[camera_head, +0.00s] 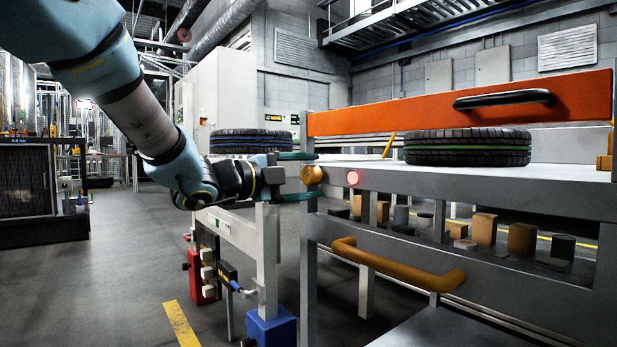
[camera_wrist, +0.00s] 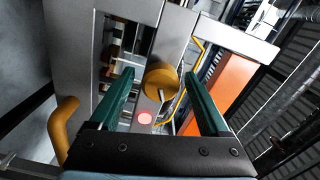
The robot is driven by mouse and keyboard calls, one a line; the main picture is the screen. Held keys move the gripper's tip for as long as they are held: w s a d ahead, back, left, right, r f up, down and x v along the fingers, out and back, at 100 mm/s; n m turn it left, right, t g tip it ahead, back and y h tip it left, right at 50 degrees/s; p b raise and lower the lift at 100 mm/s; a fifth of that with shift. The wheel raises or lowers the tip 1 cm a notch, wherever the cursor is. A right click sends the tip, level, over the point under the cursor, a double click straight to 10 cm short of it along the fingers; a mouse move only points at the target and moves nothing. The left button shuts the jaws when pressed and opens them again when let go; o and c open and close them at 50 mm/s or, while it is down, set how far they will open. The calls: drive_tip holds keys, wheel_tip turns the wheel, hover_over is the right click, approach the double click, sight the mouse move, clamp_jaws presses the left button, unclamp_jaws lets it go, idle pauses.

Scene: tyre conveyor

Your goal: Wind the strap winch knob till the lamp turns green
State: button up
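The winch knob (camera_head: 312,175) is a yellow-orange round knob on the grey frame at the near end of the conveyor. The lamp (camera_head: 353,178) to its right glows red. My gripper (camera_head: 297,176) is open, its green fingers pointing at the knob, one above and one below its level. In the wrist view the knob (camera_wrist: 161,80) shows between the two fingers of my gripper (camera_wrist: 160,90), with a gap to each finger. The red lamp (camera_wrist: 145,118) shows below the knob there. I cannot tell whether the fingertips reach past the knob's face.
A yellow handle bar (camera_head: 395,265) juts out below the knob. An orange gate (camera_head: 460,103) with a black handle stands above the conveyor (camera_head: 560,190). One tyre (camera_head: 467,147) lies on it, another (camera_head: 250,141) behind my wrist. Boxes and cans fill a lower shelf. Open floor lies left.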

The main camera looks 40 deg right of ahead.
drive_tip(key=shift+a, duration=0.1)
drive_tip(key=a+p, duration=0.3)
drive_tip(key=a, duration=0.7)
drive_tip(key=shift+w+a, duration=0.3)
drive_tip(key=shift+w, duration=0.1)
